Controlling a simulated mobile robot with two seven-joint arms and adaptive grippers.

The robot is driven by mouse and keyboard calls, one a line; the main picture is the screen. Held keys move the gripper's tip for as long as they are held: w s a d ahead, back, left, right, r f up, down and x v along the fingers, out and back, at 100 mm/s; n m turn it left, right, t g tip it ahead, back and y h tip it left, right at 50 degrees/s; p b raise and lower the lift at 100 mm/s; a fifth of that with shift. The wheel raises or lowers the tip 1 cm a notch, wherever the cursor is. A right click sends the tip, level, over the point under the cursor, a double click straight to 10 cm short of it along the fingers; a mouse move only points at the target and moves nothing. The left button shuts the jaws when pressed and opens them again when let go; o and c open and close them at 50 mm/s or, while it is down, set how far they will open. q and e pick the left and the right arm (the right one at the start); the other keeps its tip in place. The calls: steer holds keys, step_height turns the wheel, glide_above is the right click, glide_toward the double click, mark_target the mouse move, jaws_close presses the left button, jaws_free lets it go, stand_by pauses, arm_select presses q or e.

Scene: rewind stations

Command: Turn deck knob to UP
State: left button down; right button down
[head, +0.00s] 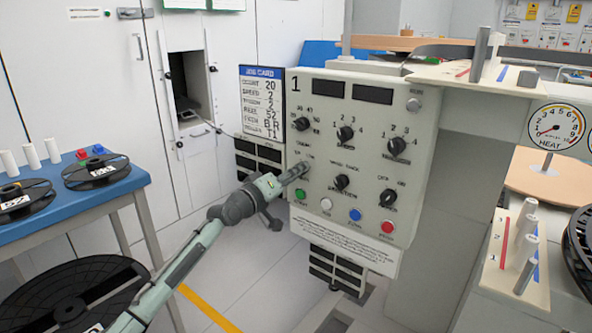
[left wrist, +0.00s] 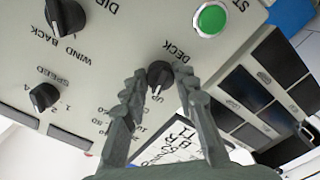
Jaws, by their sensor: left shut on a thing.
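The control panel (head: 345,150), marked 1, carries several black knobs. The deck knob (left wrist: 159,75) is a small black knob under the DECK label, which reads upside down in the left wrist view. My left gripper (left wrist: 160,82) has its two fingers on either side of this knob and is shut on it. A white mark shows on the knob's lower side in that view, near the partly hidden UP lettering. In the head view my left gripper (head: 298,171) reaches the panel's left side and hides the knob. My right gripper is not in view.
A green button (head: 300,194) sits just below the gripper, beside white, blue and red buttons. Other knobs, such as the speed knob (head: 299,124), are close by. A job card (head: 262,103) hangs at the panel's left. A blue table (head: 132,178) with reels stands at left.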

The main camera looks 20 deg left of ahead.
arm_select(q)
steer(key=shift+n+p, duration=0.5)
steer(key=shift+n, duration=1.2)
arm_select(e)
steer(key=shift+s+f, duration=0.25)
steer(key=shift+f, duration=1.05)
arm_select(q)
steer(key=c, duration=1.2)
jaws_free()
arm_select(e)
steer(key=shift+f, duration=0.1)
arm_select(q)
steer(key=shift+s, duration=0.15)
steer(key=v, duration=1.1)
steer(key=shift+s+a, duration=0.1)
steer(key=shift+s, duration=0.3)
